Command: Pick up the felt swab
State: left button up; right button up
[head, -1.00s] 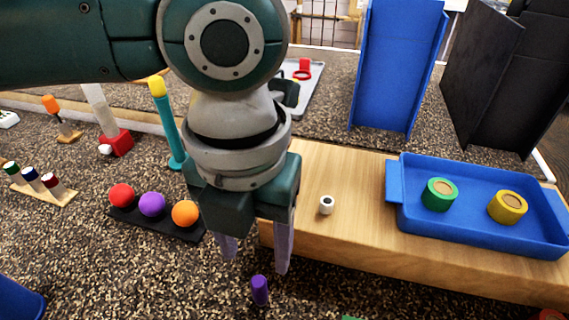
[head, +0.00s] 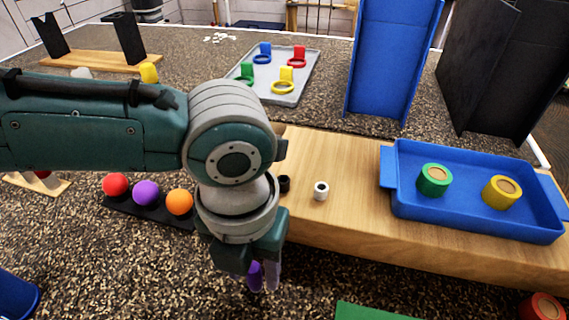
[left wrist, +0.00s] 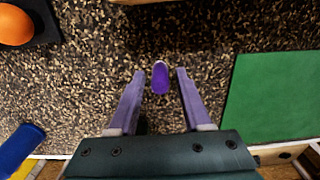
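A short purple cylinder, which I take to be the felt swab (left wrist: 160,78), stands on the speckled surface in the left wrist view. In the head view the swab (head: 254,277) is low in the picture, partly overlapped by the gripper. My left gripper (head: 265,286) points down there, with its fingers seen nearly edge-on. In the left wrist view the left gripper (left wrist: 160,73) is open, with one pale purple finger on each side of the swab and a gap on both sides. My right gripper is not in view.
A wooden board (head: 330,221) carries a small white cylinder (head: 321,191), a small black one (head: 284,184) and a blue tray (head: 465,226). Orange, purple and red balls sit in a black rack (head: 150,213) at left. A green mat (head: 365,312) lies right of the swab.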

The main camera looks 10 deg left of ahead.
pick_arm(q)
grip_shut()
dwell(0.5)
